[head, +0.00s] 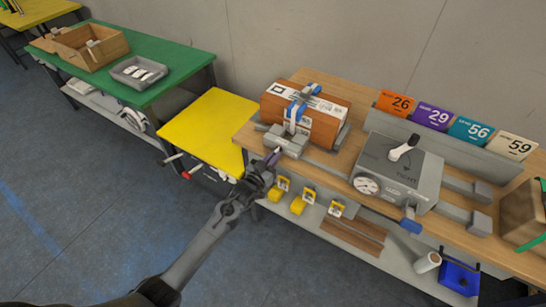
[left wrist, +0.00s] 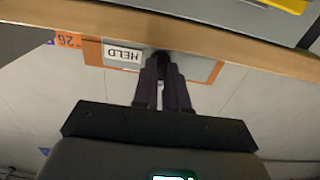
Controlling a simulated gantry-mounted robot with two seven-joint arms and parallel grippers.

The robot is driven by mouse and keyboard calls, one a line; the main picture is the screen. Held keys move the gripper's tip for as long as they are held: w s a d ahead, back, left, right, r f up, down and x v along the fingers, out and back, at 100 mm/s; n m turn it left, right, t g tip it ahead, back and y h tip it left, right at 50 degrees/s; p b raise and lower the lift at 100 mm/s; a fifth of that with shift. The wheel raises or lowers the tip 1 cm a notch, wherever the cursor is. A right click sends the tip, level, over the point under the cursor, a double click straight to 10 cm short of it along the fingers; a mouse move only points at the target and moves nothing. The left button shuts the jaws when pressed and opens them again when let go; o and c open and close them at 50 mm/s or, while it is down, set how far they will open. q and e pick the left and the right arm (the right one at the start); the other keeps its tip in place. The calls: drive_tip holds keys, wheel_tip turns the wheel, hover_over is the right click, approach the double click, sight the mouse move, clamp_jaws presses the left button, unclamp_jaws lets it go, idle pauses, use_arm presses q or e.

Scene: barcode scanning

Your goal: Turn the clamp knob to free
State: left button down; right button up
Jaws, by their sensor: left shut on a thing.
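The clamp (head: 287,142) is a grey block on the wooden bench, against an orange-brown parcel (head: 328,122) with white labels and a blue-and-grey strap piece over it. My left gripper (head: 273,157) is at the clamp's front, at the bench edge. In the left wrist view its dark fingers (left wrist: 164,88) are shut on a small dark clamp knob (left wrist: 161,60). The knob is mostly hidden by the fingers. My right gripper is not in view.
A grey gauge box (head: 400,170) with a lever stands right of the clamp. Numbered cards (head: 433,116) line the bench's back. Several yellow-tagged items (head: 308,196) hang below the front edge. A yellow table (head: 208,128) and green table (head: 130,62) stand to the left.

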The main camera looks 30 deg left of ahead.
use_arm(q)
drive_tip(key=c, duration=1.4)
unclamp_jaws()
drive_tip(key=shift+c, duration=0.2)
drive_tip(key=shift+s, duration=0.1)
drive_tip(key=s+p, duration=0.2)
drive_tip(key=s, duration=0.8)
drive_tip(key=shift+s+d, duration=0.2)
drive_tip(key=shift+s, duration=0.15)
drive_tip(key=shift+f, duration=0.1)
